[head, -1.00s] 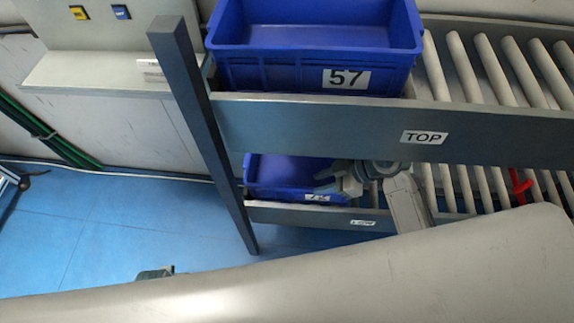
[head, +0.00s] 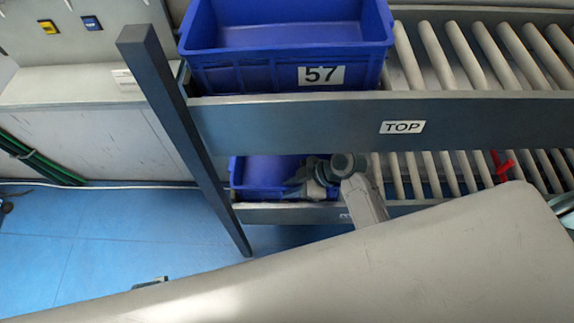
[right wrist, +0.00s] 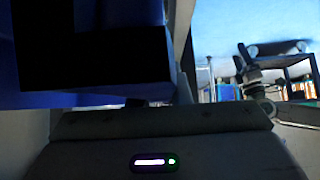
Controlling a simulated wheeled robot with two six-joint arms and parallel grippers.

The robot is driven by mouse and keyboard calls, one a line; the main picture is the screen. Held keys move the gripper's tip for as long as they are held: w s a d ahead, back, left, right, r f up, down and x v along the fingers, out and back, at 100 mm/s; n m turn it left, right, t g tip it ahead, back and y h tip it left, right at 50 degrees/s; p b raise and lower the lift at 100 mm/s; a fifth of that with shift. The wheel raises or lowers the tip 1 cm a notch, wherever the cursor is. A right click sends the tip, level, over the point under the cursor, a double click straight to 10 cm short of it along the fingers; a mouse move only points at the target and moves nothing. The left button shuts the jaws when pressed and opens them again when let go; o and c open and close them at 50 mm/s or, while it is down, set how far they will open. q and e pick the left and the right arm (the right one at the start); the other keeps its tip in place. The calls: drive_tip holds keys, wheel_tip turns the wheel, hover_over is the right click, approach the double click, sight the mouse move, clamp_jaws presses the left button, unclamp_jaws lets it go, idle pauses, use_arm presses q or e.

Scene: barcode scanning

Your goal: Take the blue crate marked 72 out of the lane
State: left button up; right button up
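The lower-lane blue crate (head: 258,173) sits at the left end of the lower roller lane, partly under the upper deck. Its front label is hidden behind my right gripper, so I cannot read a number on it now. My right gripper (head: 303,188) is at the crate's front right part; its fingers are too small and covered to show whether they are open or shut. In the right wrist view a dark blue crate wall (right wrist: 95,45) fills the upper left, close to the camera. My left gripper is not in view.
A blue crate marked 57 (head: 235,75) stands on the upper lane, behind the rail labelled TOP (head: 290,118). A dark post (head: 185,140) stands at the lanes' left end. Rollers right of the lower crate are bare except for a red piece (head: 501,165). Blue floor is open at left.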

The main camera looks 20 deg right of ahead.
clamp_jaws()
drive_tip(key=shift+r, duration=0.15)
idle(1.3)
drive_tip(key=shift+r, duration=0.25)
wheel_tip(320, 180, up, 3)
drive_tip(key=shift+d, duration=0.15)
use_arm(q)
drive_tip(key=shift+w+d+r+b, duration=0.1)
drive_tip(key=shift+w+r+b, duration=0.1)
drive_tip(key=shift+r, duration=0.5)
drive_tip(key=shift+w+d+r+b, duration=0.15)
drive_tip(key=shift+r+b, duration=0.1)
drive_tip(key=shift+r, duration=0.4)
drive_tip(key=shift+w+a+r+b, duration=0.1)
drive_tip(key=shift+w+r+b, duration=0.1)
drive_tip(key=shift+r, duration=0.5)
use_arm(e)
drive_tip(key=s+d+r, duration=0.1)
drive_tip(key=s+d, duration=0.9)
drive_tip(key=d, duration=0.1)
drive_tip(key=shift+s+d+r, duration=0.15)
drive_tip(key=shift+s+d, duration=0.15)
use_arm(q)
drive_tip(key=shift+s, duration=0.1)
